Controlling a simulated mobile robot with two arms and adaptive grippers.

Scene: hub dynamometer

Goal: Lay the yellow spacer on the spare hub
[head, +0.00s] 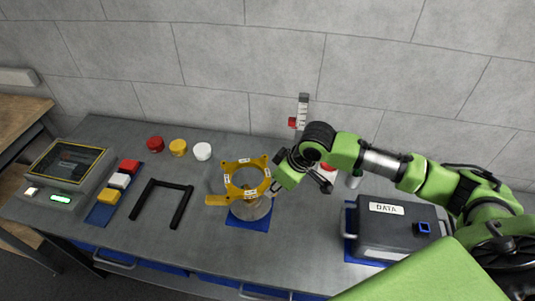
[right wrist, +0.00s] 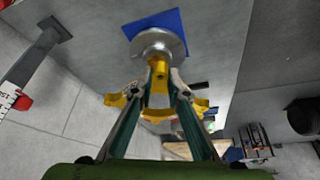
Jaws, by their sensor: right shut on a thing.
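The yellow spacer (head: 229,178) is a ring with lugs and small white labels, in the middle of the head view. My right gripper (head: 283,184) is shut on its right side; in the right wrist view the fingertips (right wrist: 159,90) close on a lug of the spacer (right wrist: 158,72). The spare hub (head: 257,211) is a round silver metal piece, standing on a blue mat (head: 247,224). The spacer is over the hub and hides much of it in the head view. The hub also shows beyond the spacer in the right wrist view (right wrist: 158,42). I cannot tell whether they touch.
A black DATA box (head: 395,232) stands to the right. A scale post (head: 302,112) with a red slider stands behind. Red (head: 155,144), yellow (head: 178,148) and white (head: 202,151) caps and a black U-shaped frame (head: 168,184) are to the left. The bench front is mostly clear.

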